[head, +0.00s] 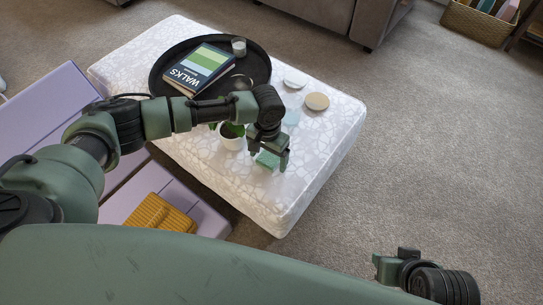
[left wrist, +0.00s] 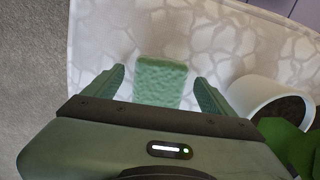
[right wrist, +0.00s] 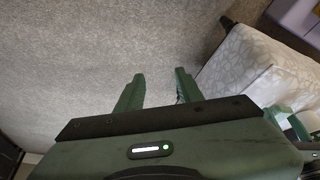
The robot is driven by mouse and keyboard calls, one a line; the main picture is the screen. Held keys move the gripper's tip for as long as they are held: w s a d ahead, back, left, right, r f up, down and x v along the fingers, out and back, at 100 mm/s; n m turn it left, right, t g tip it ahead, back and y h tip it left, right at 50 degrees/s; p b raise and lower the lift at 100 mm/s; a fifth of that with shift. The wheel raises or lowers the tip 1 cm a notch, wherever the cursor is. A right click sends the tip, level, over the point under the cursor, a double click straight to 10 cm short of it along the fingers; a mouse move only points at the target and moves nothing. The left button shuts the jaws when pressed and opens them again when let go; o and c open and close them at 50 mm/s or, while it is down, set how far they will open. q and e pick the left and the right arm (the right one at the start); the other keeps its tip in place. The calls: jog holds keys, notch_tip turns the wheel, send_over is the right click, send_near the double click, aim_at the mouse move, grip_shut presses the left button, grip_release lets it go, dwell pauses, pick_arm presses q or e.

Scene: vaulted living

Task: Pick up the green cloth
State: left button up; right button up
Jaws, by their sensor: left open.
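The green cloth (head: 267,160) is a small folded rectangle lying on the white patterned ottoman (head: 200,165). In the left wrist view the cloth (left wrist: 160,82) lies between my open left fingertips, with a gap on each side. My left gripper (head: 269,163) is over the cloth, pointing down, and partly hides it in the head view. My right gripper (head: 390,262) is away from the ottoman, low over the carpet. In the right wrist view its fingers (right wrist: 158,82) are apart with only carpet between them.
A black round tray (head: 258,67) holds a book (head: 200,68) and a small glass (head: 239,46). A pale blue piece (head: 291,117) and two discs (head: 317,101) lie nearby.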

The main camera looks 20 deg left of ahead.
aim_at(268, 158)
pick_arm(q)
jog(key=c, duration=1.4)
jog(key=shift+r, duration=0.2)
pick_arm(e)
jog(key=shift+r, duration=0.1)
